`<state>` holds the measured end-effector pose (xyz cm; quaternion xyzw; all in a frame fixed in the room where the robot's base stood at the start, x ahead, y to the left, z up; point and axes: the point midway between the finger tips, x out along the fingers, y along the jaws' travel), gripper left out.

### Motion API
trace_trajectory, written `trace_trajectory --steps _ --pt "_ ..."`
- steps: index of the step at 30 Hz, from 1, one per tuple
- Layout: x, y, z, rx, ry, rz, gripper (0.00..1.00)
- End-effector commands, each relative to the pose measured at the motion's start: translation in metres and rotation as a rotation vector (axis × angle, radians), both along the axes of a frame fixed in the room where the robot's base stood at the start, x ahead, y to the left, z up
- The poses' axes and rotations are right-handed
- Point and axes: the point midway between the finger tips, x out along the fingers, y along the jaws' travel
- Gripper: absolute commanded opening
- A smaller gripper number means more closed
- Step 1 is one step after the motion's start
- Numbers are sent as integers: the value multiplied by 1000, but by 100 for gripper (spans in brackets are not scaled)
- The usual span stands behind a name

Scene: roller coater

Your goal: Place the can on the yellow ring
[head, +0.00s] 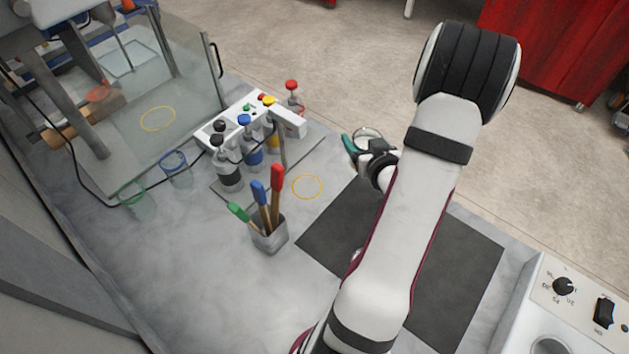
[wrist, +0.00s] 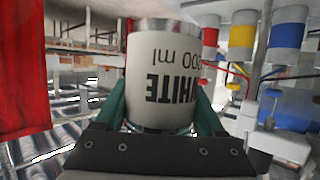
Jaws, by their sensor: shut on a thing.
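The can (wrist: 165,75) is white with a metal rim and dark lettering reading "WHITE", upside down in the wrist view. My gripper (wrist: 160,112) is shut on it, with a green finger on each side. In the head view my gripper (head: 357,150) holds the can (head: 370,132) above and beyond the dark mat; only part of the can shows behind the gripper. One yellow ring (head: 307,199) lies empty on the grey bench, left of my gripper. A second yellow ring (head: 158,131) is seen in the glass-sided machine at upper left.
A holder (head: 270,238) with red, blue and green-handled tools stands just in front of the bench ring. A dispenser rack (head: 240,118) with several colour-capped bottles stands behind and left of it. A dark mat (head: 455,250) lies under my arm. Two glass beakers (head: 176,170) stand at left.

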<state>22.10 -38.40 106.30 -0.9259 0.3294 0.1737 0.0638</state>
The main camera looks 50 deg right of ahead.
Motion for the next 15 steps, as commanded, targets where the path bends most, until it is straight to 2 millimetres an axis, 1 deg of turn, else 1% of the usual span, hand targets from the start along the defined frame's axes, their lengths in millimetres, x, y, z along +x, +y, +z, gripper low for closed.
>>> trace_trajectory --steps 3,6,8,11,12,15 --pt "1 24 1 1 9 167 3" --pt "1 39 0 5 16 259 3" --pt "7 45 -4 8 18 287 3" --pt "33 56 -21 13 19 303 3" --pt "46 61 -29 13 19 305 3" --pt "77 70 -48 10 21 303 3"
